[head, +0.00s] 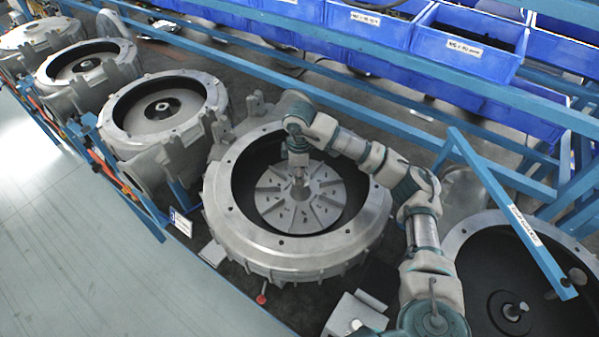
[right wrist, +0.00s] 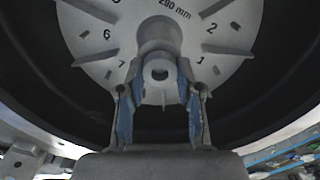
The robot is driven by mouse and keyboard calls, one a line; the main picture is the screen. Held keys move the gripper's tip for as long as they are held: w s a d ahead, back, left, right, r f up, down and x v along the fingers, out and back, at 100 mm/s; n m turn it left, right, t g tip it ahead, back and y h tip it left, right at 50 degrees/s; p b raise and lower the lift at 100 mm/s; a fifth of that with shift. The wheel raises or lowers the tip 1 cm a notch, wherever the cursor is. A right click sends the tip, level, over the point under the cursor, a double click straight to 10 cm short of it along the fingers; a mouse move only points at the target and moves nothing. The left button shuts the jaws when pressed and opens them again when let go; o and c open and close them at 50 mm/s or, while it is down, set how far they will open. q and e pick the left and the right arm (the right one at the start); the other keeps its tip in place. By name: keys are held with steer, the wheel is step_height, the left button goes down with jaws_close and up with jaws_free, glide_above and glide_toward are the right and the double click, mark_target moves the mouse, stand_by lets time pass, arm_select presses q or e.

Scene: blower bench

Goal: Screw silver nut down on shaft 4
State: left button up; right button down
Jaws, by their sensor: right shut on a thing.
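My right gripper (head: 299,177) points down over the hub of the finned disc (head: 272,199) inside the large round grey housing (head: 222,222). In the right wrist view my right gripper (right wrist: 160,95) has its two blue-padded fingers closed around a small grey part at the disc's centre, which I take as the silver nut (right wrist: 160,72). The nut sits at the hub, in line with the shaft; its thread and any gap beneath it are hidden. My left gripper is not in view.
Other round housings (head: 165,110) stand in a row to the left. Another open housing (head: 490,232) with a dark inside is at the lower right. Blue bins (head: 470,48) and blue rails (head: 365,105) run along the back. A slanted blue bar (head: 515,215) stands right of my arm.

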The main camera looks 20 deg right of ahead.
steer(key=c, duration=1.1)
jaws_free()
steer(key=shift+s, duration=0.1)
steer(key=shift+o, duration=0.2)
